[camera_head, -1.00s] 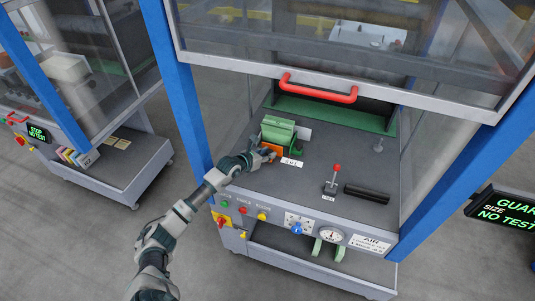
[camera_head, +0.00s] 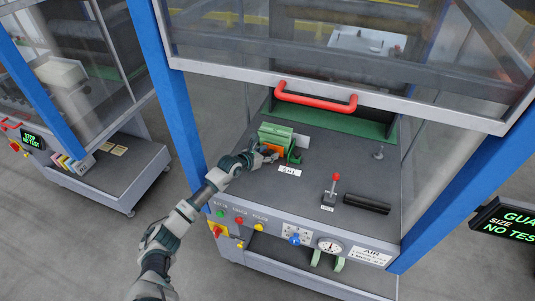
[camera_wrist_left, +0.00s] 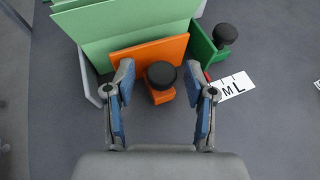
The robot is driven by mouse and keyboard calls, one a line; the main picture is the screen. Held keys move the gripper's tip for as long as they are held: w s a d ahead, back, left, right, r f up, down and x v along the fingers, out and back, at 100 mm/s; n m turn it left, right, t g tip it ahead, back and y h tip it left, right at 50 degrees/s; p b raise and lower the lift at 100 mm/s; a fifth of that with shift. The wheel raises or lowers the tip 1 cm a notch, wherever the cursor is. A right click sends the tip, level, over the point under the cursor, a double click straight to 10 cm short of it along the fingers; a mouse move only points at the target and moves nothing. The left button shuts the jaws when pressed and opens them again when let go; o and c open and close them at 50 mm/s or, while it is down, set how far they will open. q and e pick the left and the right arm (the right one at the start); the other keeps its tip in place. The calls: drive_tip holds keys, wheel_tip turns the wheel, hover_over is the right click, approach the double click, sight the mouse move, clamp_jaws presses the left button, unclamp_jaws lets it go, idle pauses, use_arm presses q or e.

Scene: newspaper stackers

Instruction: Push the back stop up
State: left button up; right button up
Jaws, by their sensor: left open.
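In the head view the orange stop (camera_head: 272,150) shows small beside the green stack (camera_head: 277,134). My left gripper (camera_wrist_left: 163,84) is open, its two blue-padded fingers on either side of the black knob; whether they touch it I cannot tell. In the head view my left gripper (camera_head: 264,156) reaches over the table at the orange part. My right gripper is not in view.
A green bracket (camera_wrist_left: 207,48) with another black knob and a white "ML" scale (camera_wrist_left: 236,86) lie to the right. A red-knobbed lever (camera_head: 333,187) and black bar (camera_head: 367,204) stand on the table (camera_head: 310,185). A guard with a red handle (camera_head: 315,99) is raised above.

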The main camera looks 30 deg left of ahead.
use_arm(q)
drive_tip(key=shift+s+a, duration=0.1)
drive_tip(key=shift+s, duration=0.1)
drive_tip(key=v, duration=1.1)
drive_tip(key=shift+s+r, duration=0.1)
drive_tip(key=shift+s, duration=0.1)
drive_tip(key=shift+c, duration=0.3)
